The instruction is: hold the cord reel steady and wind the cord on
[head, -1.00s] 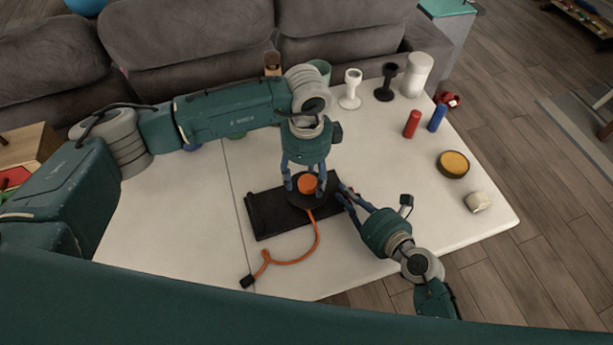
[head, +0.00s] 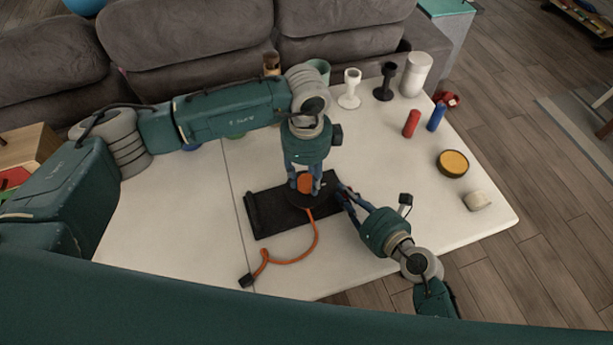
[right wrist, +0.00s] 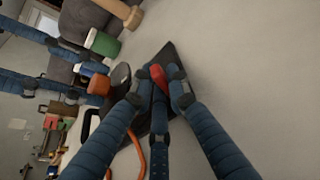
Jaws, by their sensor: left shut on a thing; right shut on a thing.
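The cord reel, with an orange hub (head: 305,182) and a black flange, sits on a black mat (head: 268,222) on the white table. My left gripper (head: 304,190) comes down from above and is shut on the reel's hub. My right gripper (head: 345,194) reaches in from the lower right, beside the reel. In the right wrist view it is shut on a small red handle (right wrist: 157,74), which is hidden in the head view. The orange cord (head: 316,238) runs from the reel in a loose curve to a black end piece (head: 246,281) near the table's front edge.
A white goblet (head: 350,88), a black goblet (head: 384,82) and a white cylinder (head: 416,74) stand at the back. Red (head: 411,123) and blue (head: 437,117) cylinders, a yellow-topped disc (head: 453,163) and a pale lump (head: 478,201) are at right. The table's left is largely clear.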

